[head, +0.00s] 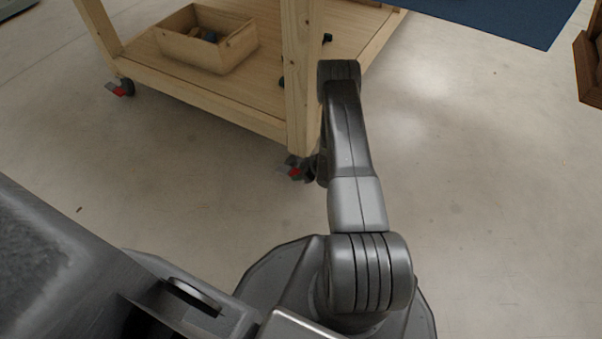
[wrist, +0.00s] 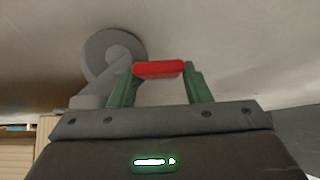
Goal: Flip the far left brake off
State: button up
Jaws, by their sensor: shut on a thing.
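In the wrist view, a red brake lever (wrist: 158,69) lies between the green fingertips of my gripper (wrist: 160,73), which is shut on it. A grey caster wheel (wrist: 113,55) is just behind and to the left. In the head view, the wooden cart's near-corner caster has a red brake (head: 295,172), beside the lower end of my arm. My gripper itself is hidden there behind the arm. Another caster with a red brake (head: 122,87) is at the cart's left corner. A dark caster part (head: 327,38) shows farther back. The lever's exact tilt is hard to tell.
The wooden cart (head: 200,95) has a low shelf carrying an open wooden box (head: 205,45) with small items inside. A blue surface (head: 500,18) overhangs at the top. A brown wooden piece (head: 590,70) stands at the right edge. The pale floor (head: 490,180) on the right is clear.

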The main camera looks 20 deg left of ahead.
dwell(0.3)
jog(key=o, duration=1)
jog(key=p+v, duration=0.5)
jog(key=v, duration=0.8)
jog(key=shift+r, duration=0.5)
jog(key=b+x, duration=0.5)
jog(key=x, duration=0.9)
jog(key=shift+d+f, duration=0.15)
jog(key=shift+d, duration=0.15)
